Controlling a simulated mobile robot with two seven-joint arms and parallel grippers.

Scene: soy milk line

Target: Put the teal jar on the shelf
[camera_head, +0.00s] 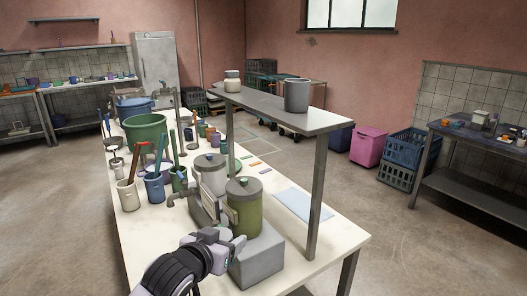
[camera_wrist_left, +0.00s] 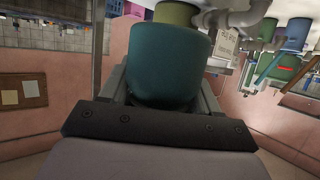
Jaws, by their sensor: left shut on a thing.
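My left gripper (camera_head: 228,238) is at the near end of the long table, low in front of the olive tank. In the left wrist view, the teal jar (camera_wrist_left: 172,65) sits between the fingers of this gripper, which is shut on it. I cannot make the jar out in the head view. The shelf (camera_head: 265,110) is a grey raised board on posts above the table, higher than my gripper and to its right. A cream jar (camera_head: 232,86) and a grey pot (camera_head: 297,95) stand on it, with bare board between them. My right gripper is not in view.
The olive tank (camera_head: 244,212) on a grey block (camera_head: 258,262) and a grey lidded tank (camera_head: 210,175) stand close by my gripper. White (camera_head: 128,196) and blue (camera_head: 155,190) tool cups are to the left. A shelf post (camera_head: 318,200) rises at the right.

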